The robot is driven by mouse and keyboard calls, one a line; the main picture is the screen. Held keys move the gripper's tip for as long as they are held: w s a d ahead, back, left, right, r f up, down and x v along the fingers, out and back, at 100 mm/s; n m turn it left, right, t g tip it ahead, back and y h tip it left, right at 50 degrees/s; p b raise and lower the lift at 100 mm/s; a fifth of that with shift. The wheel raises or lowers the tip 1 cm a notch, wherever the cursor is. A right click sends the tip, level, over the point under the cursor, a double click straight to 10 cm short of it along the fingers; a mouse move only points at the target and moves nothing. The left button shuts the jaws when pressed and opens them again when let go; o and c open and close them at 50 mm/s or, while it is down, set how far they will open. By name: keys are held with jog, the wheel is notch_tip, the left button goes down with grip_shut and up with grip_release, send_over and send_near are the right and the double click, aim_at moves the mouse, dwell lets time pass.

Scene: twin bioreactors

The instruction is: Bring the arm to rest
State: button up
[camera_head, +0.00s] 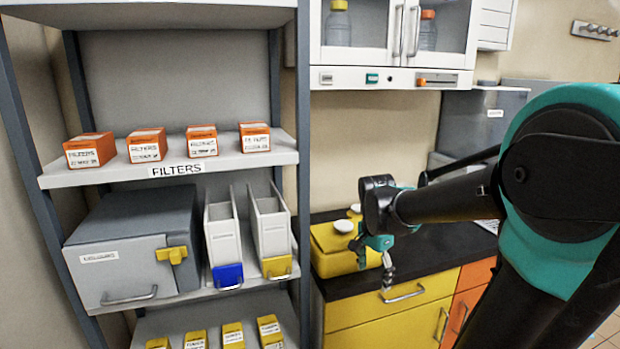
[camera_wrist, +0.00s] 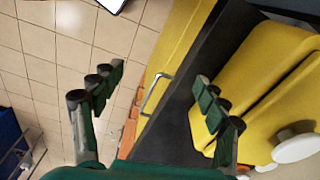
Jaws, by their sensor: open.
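My gripper (camera_head: 388,262) hangs from my arm in front of the black counter, at the right of the shelf rack, pointing down. In the wrist view my gripper (camera_wrist: 155,95) has its two fingers wide apart with nothing between them. Below them show the tiled floor, the counter's edge and a yellow drawer front. My arm reaches in from the right of the head view, bent at a large teal joint.
A yellow container (camera_head: 335,258) with white caps stands on the counter (camera_head: 440,248), close to my gripper. The rack at left holds orange filter boxes (camera_head: 146,146), a grey case (camera_head: 130,262) and white holders (camera_head: 270,228). A glass-fronted cabinet (camera_head: 395,40) hangs above.

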jog(key=s+d+f+n+t, duration=0.2)
jog(key=s+f+n+t, duration=0.1)
jog(key=s+f+n, duration=0.6)
jog(key=f+n, duration=0.1)
jog(key=n, duration=0.1)
jog(key=shift+n+y, duration=0.3)
jog(key=shift+y, duration=0.1)
